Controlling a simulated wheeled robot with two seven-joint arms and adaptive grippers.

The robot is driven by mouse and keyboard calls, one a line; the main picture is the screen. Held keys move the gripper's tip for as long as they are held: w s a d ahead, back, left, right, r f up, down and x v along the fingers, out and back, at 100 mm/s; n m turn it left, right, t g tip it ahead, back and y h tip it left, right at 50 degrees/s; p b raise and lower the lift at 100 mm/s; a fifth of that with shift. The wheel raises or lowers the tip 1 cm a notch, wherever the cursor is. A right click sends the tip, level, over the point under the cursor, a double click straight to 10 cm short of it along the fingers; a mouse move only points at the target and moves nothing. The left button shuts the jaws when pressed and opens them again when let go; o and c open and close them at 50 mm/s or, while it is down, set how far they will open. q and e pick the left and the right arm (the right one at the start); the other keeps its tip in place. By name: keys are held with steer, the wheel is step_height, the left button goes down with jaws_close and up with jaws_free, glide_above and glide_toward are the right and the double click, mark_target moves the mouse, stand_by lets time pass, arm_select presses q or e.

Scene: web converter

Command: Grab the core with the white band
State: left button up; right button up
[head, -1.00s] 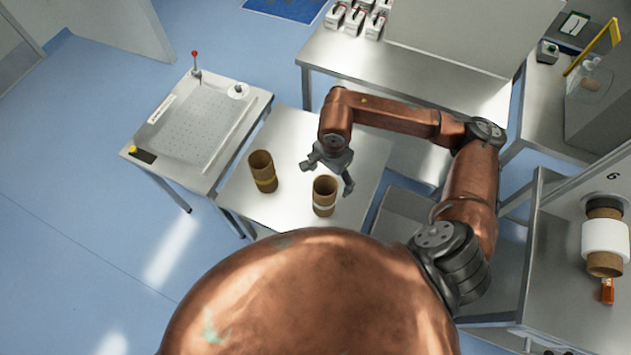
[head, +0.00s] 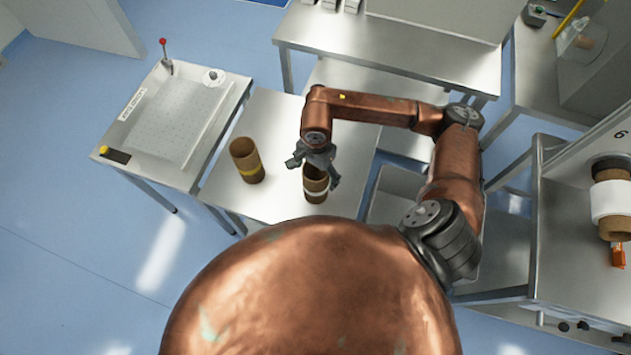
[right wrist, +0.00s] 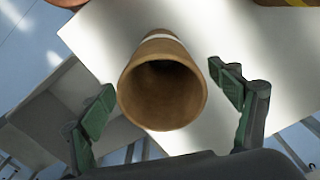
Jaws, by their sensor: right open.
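The core with the white band (head: 316,188) is a brown cardboard tube standing upright on the small metal table (head: 278,125). In the right wrist view the core (right wrist: 163,90) shows its open top, with the white band at its far side. My right gripper (head: 313,165) is open over the core's top. In the right wrist view its green-padded fingers (right wrist: 168,105) lie to either side of the core with gaps, not touching it. The core with the yellow band (head: 246,162) stands upright to the left on the same table. My left gripper is not in view.
A perforated work table (head: 175,115) with a red-knobbed lever stands at the left. A long metal bench (head: 400,50) is behind. At the right, a white roll (head: 612,200) is mounted on a station. The table between the two cores is clear.

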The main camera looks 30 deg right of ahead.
step_height(320, 180, down, 5)
steer(key=shift+w+p, duration=0.1)
steer(key=shift+p, duration=0.3)
steer(key=shift+c, duration=0.3)
steer(key=c, duration=1.2)
steer(key=shift+c, duration=0.2)
